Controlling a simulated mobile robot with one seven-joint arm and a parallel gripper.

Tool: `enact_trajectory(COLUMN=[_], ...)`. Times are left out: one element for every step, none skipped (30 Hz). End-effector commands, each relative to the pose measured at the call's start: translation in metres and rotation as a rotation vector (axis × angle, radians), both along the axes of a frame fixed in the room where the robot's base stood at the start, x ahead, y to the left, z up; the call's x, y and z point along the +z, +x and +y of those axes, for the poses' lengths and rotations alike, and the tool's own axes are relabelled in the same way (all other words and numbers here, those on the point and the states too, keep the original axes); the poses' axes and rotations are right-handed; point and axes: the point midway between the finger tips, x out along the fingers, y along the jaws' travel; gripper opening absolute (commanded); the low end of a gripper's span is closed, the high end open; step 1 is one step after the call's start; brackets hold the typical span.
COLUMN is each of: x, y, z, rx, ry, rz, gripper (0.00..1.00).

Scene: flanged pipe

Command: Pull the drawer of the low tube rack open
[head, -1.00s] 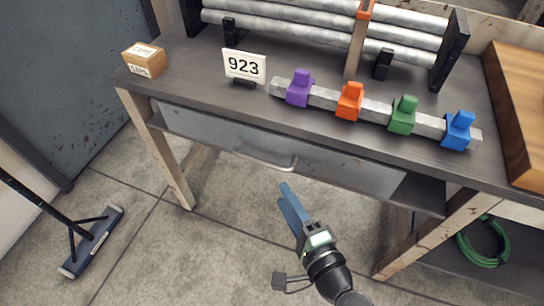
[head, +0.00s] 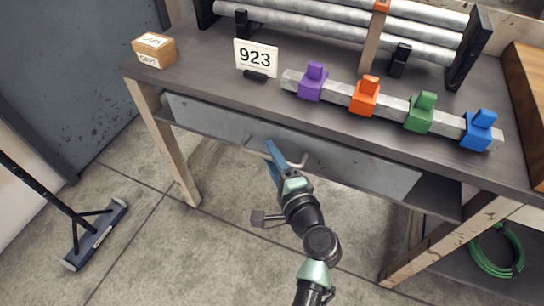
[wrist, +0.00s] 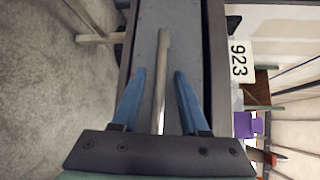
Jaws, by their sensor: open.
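The drawer (head: 350,172) has a flat grey front under the dark top of the bench and looks shut. Its pale bar handle (head: 300,163) is partly hidden by my gripper (head: 270,152) in the head view. In the wrist view the drawer front (wrist: 186,40) fills the middle, and the handle (wrist: 163,75) runs lengthwise between the two blue fingers of my gripper (wrist: 160,76). The fingers are open, with a gap on each side of the handle. I see no contact with it.
On the bench top (head: 210,85) are metal tubes in a rack (head: 330,22), a 923 sign (head: 256,57), a small box (head: 154,49) and a bar with coloured clamps (head: 393,108). A wooden leg (head: 172,145) stands left. A broom (head: 95,238) stands on the floor.

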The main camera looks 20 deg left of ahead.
Motion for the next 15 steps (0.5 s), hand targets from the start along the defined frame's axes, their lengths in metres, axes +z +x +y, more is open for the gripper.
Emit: enact_trajectory(x=[0.0,0.0,0.0,0.0,0.0,0.0,0.0,0.0,0.0,0.0,0.0,0.0,0.0,0.0,0.0], y=[-0.0001,-0.0001,-0.0001,-0.0001,-0.0001,-0.0001,-0.0002,-0.0002,-0.0002,-0.0002,-0.0002,-0.0002,-0.0002,-0.0002,-0.0002], z=[-0.0001,-0.0001,-0.0001,-0.0003,-0.0003,-0.0003,-0.0003,-0.0003,-0.0003,-0.0004,-0.0005,-0.0005,-0.0005,-0.0005,-0.0005], rx=[0.0,0.0,0.0,0.0,0.0,0.0,0.0,0.0,0.0,0.0,0.0,0.0,0.0,0.0,0.0], ry=[0.0,0.0,0.0,0.0,0.0,0.0,0.0,0.0,0.0,0.0,0.0,0.0,0.0,0.0,0.0], rz=[0.0,0.0,0.0,0.0,0.0,0.0,0.0,0.0,0.0,0.0,0.0,0.0,0.0,0.0,0.0], gripper=[0.42,0.36,0.29,0.24,0.18,0.11,0.06,0.01,0.0,0.0,0.0,0.0,0.0,0.0,0.0])
